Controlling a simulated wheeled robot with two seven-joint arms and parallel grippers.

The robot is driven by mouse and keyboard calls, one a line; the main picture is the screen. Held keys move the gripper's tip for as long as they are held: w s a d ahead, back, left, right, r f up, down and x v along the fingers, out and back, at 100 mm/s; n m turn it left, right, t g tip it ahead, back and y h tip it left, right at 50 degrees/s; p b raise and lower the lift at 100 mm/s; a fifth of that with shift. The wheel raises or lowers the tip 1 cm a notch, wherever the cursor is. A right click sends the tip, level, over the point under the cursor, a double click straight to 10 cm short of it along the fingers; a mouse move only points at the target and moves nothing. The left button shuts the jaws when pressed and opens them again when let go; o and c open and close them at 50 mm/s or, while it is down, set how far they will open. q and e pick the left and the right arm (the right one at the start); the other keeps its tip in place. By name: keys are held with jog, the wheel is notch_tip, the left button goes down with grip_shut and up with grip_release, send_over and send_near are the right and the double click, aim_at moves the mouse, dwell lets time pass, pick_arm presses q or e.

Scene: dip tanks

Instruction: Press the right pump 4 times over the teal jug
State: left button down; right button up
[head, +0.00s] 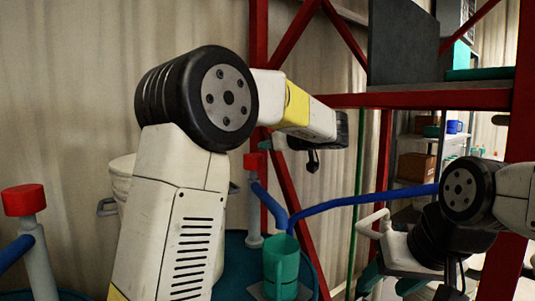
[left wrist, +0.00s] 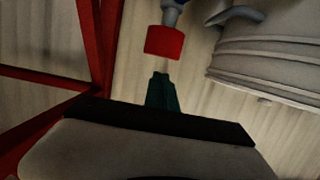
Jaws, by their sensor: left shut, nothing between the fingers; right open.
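The right pump has a red cap (head: 254,161) on a pale post, with a blue spout (head: 268,205) sloping down toward the teal jug (head: 281,262). The jug stands below the spout's end. My left gripper (head: 266,145) is shut and empty, close above the red cap in the head view. In the left wrist view its teal fingertips (left wrist: 161,76) point at the red cap (left wrist: 165,42), with a small gap in the picture; contact cannot be confirmed. My right gripper (head: 388,279) is open at the lower right, away from the jug.
Another red-capped pump (head: 24,201) stands at the far left. A white bucket (head: 121,172) is partly hidden behind my left arm. Red frame posts (head: 258,40) and a blue pipe (head: 370,200) stand near the jug. A shelf (head: 420,140) is at the back right.

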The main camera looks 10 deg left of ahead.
pick_arm(q)
jog(key=v, duration=0.5)
jog(key=shift+d, duration=0.1)
jog(key=shift+r, duration=0.1)
dwell(0.7)
notch_tip(320, 180, up, 3)
jog(key=shift+r, duration=0.1)
dwell(0.4)
send_over(257, 156)
jog(key=f, duration=0.2)
jog(key=shift+w+a+f, duration=0.2)
jog(key=shift+a+f, duration=0.05)
jog(key=shift+f, duration=0.05)
jog(key=f, duration=0.2)
jog(key=shift+s+d+f, duration=0.1)
jog(key=shift+d+f, duration=0.15)
jog(key=shift+f, duration=0.65)
